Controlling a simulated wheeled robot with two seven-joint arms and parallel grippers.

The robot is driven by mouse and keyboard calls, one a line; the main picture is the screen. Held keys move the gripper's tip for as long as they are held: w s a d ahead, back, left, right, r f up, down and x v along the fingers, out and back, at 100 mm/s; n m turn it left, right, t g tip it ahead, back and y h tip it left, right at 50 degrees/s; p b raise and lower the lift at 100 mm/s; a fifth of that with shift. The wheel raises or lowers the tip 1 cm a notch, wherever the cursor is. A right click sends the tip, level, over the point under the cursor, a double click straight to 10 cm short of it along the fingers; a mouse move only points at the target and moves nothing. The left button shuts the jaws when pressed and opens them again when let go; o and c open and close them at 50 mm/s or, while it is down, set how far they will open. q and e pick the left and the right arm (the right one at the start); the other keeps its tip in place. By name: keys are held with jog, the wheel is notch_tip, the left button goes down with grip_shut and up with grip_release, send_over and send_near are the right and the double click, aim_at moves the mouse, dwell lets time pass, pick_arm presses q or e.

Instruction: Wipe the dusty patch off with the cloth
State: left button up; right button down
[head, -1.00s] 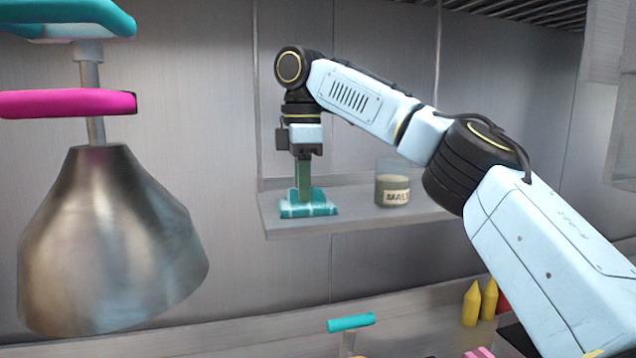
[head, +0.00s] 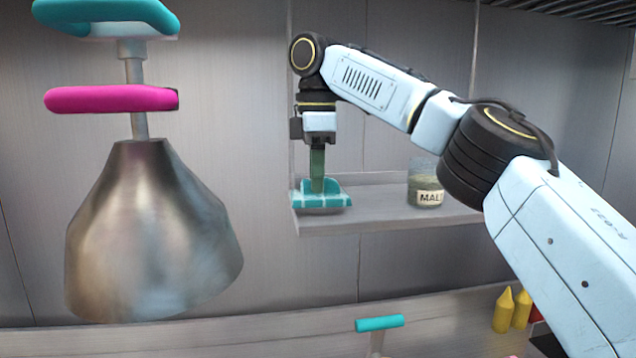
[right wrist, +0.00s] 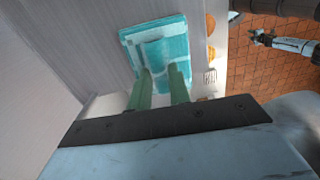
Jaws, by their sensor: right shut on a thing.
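The teal cloth (head: 320,197) with white lines lies at the left end of the wall shelf (head: 400,222). My right gripper (head: 317,188) points straight down and is shut on the cloth, pressing it to the shelf. In the right wrist view the cloth (right wrist: 157,45) spreads out flat beyond the green fingers (right wrist: 161,88). I see no dusty patch on the bare shelf; any dust under the cloth is hidden. A small pale-blue and black arm end, seemingly my left gripper (right wrist: 260,38), shows over the floor in the right wrist view, too small to read.
A glass jar (head: 425,185) with a label stands on the shelf right of the cloth. A metal cone-shaped lamp (head: 150,240) hangs at the left, with a pink bar (head: 110,98) above. Yellow bottles (head: 503,312) and a teal handle (head: 379,323) show low down.

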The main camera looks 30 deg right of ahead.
jog(key=shift+s+r, duration=0.1)
jog(key=shift+r, duration=2.6)
jog(key=n, duration=0.3)
jog(key=shift+s+f+n, duration=0.1)
jog(key=shift+f+n, duration=0.15)
jog(key=shift+n, duration=0.05)
jog(key=n, duration=0.5)
jog(key=shift+f, duration=0.2)
jog(key=shift+f, duration=0.1)
notch_tip(320, 180, down, 4)
jog(key=b, duration=0.3)
jog(key=shift+f, duration=0.15)
